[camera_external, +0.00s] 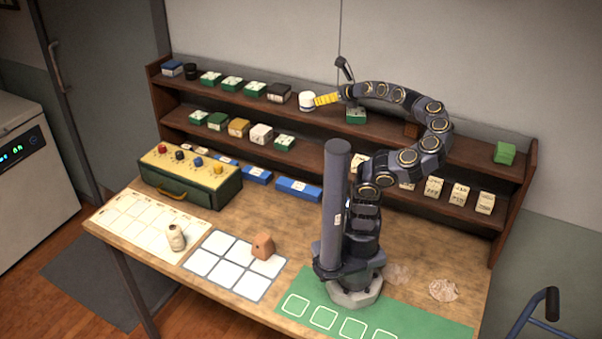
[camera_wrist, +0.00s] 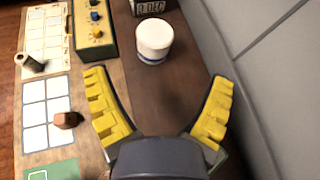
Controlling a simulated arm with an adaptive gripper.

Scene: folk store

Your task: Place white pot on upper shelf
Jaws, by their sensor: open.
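The white pot (camera_external: 307,100) stands upright on the upper shelf (camera_external: 330,120), just left of my gripper in the external view. It is a white cylinder with a blue band near its base. In the wrist view the white pot (camera_wrist: 154,40) stands on the brown shelf board ahead of my fingertips. My gripper (camera_external: 326,99) is at upper-shelf height, with its yellow fingers pointing left toward the pot. In the wrist view my gripper (camera_wrist: 160,95) has its fingers spread wide, with nothing between them and a gap to the pot.
A dark box (camera_external: 279,92) stands left of the pot, and a green box (camera_external: 356,115) sits right of it under my arm. The wall lies close behind the shelf. The table holds a control box (camera_external: 190,178), a beige bottle (camera_external: 176,237) and a brown block (camera_external: 263,246).

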